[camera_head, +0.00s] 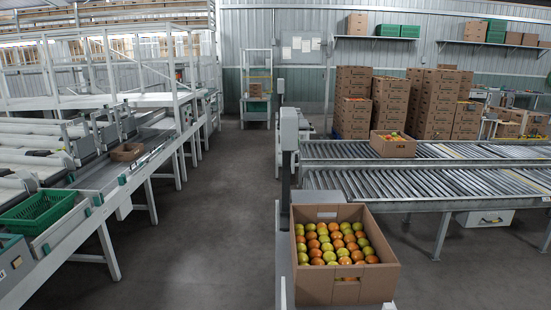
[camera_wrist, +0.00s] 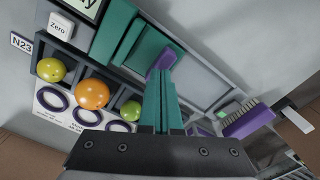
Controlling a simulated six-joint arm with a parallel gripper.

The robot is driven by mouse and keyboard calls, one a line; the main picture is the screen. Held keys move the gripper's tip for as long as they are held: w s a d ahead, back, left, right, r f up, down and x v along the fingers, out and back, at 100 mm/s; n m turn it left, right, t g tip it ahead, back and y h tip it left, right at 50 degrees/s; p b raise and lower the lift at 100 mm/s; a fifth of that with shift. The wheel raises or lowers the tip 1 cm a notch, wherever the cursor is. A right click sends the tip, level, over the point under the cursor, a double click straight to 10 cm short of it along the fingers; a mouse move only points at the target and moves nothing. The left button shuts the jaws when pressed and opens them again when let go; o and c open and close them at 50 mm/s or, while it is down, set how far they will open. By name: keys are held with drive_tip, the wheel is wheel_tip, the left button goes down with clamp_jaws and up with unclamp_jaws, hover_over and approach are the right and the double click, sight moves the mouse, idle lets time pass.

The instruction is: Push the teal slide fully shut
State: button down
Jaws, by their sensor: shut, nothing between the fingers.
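In the wrist view the teal slide (camera_wrist: 130,45) lies in a grey frame at the upper middle, with a purple knob (camera_wrist: 165,58) on it. To its right is a grey bare stretch (camera_wrist: 196,75) inside the frame. My gripper (camera_wrist: 161,76) points up the picture with its teal fingers together and nothing between them. The fingertips are close below the knob and overlap its lower end in the picture; I cannot tell whether they touch. The fingers hide part of the slide and frame. Neither my gripper nor the slide can be made out in the head view.
Left of my fingers, a green-yellow tomato (camera_wrist: 50,69), an orange one (camera_wrist: 92,94) and a small green one (camera_wrist: 131,111) sit in cups above purple rings. A purple-backed brush (camera_wrist: 247,120) lies right. The head view shows a tomato carton (camera_head: 345,287) and roller conveyors (camera_head: 440,183).

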drive_tip(key=shift+f, duration=0.6)
idle(0.5)
drive_tip(key=shift+s, duration=0.3)
idle(0.4)
drive_tip(key=shift+w+r, duration=0.1)
drive_tip(key=shift+r, duration=2.45)
